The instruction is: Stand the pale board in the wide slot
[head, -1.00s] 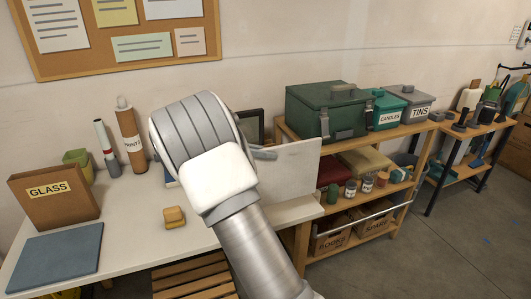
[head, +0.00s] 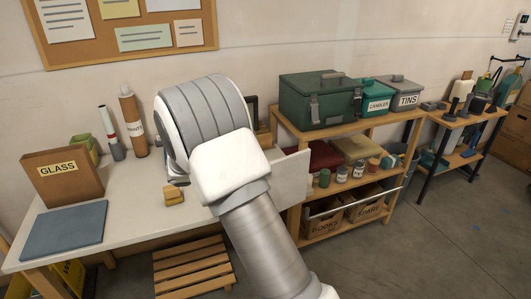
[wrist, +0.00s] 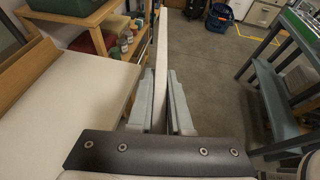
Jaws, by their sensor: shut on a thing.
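The pale board (head: 292,178) shows to the right of my wrist in the head view, upright in front of the shelf's left end. In the wrist view the pale board (wrist: 161,70) is seen edge-on, running away between my fingers. My gripper (wrist: 160,112) is shut on it, one finger on each side. In the head view my arm and wrist hide the gripper and part of the board. I cannot make out the wide slot in either view; my arm covers part of the table's back right.
Wooden shelving (head: 310,238) with bins stands close on the right. A slatted wooden piece (head: 193,266) lies low in front. Floor is open at right.

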